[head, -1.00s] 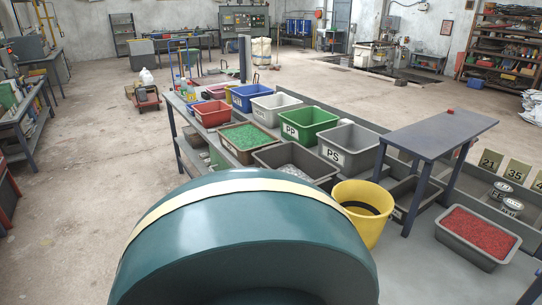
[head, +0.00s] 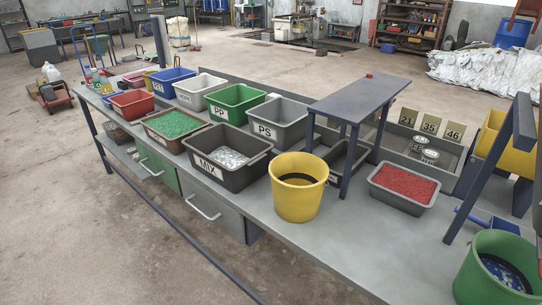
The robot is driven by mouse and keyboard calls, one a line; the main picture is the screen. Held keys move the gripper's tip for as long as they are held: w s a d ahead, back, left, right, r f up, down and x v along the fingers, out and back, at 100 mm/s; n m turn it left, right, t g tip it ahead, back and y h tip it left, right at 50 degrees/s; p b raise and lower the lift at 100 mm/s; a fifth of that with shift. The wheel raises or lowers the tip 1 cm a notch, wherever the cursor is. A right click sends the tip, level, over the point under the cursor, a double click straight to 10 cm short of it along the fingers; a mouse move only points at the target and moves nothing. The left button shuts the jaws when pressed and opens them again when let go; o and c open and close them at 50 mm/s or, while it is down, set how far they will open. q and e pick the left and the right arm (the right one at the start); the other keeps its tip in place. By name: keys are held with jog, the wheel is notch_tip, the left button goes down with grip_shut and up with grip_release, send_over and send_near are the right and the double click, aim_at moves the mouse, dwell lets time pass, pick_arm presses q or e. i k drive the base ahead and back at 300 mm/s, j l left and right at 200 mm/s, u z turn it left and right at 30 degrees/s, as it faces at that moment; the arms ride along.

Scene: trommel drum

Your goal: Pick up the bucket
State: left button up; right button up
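A yellow bucket (head: 297,203) stands upright on the grey workbench (head: 335,235) near its front edge, just right of the MIX bin. A dark band shows inside it and no handle can be made out. A green bucket (head: 466,280) stands at the lower right, cut off by the picture's edge, with blue and pale bits inside. Neither of my grippers shows in the head view.
A dark MIX bin (head: 212,177) and several coloured bins fill the bench's left part. A raised dark shelf (head: 360,97) stands behind the yellow bucket. A tray of red granules (head: 403,200) sits to its right. Bare bench top lies in front.

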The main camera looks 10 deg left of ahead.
aim_at(500, 266)
jog(key=u, duration=0.65)
jog(key=z, duration=2.05)
